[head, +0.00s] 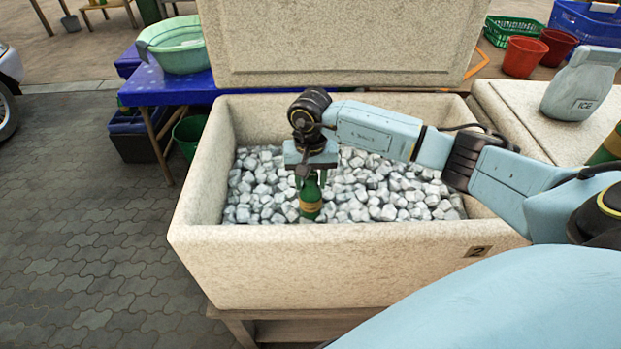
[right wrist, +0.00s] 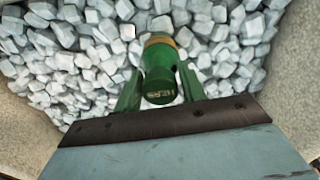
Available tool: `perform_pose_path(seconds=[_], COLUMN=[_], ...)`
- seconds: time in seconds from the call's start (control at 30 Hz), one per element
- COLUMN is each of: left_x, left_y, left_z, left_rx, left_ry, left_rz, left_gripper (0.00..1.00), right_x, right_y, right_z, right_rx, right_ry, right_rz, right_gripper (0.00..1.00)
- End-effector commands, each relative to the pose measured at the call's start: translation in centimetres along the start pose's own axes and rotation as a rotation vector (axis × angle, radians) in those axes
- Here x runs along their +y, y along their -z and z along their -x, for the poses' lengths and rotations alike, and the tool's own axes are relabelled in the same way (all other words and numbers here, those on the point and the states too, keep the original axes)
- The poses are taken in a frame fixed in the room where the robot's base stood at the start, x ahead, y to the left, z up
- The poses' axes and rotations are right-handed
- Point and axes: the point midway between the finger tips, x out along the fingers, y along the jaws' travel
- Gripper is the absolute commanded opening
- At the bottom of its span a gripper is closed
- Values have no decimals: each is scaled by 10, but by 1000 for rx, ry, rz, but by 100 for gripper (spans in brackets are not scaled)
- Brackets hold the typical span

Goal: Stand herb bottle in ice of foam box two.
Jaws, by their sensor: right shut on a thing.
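The herb bottle (head: 311,205) is green with a tan band and stands about upright in the ice (head: 375,190) of foam box two (head: 340,262), in the left middle of the box. My right gripper (head: 309,176) is over it, with its fingers around the bottle's upper part, shut on it. My left gripper is not in view.
The box's lid (head: 340,40) stands open behind it. A second foam box (head: 510,118) at the right carries a grey ice jug (head: 582,85). A blue table (head: 165,92) with a green basin (head: 180,52) stands at the left. Red buckets (head: 523,57) are at the back right.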

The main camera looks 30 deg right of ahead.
Motion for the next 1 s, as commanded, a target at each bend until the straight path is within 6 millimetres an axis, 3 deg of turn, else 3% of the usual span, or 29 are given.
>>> perform_pose_path(seconds=[0.8,0.83,1.0], left_x=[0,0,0], left_y=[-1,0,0], left_z=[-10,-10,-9], left_rx=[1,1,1], left_ry=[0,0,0], left_rz=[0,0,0], left_gripper=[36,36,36], right_x=[0,0,0], right_y=[1,1,1], right_z=[-9,-9,-8], right_rx=[2,1,1], right_ry=[2,2,2], right_rz=[-1,-1,-1], right_gripper=[18,43,65])
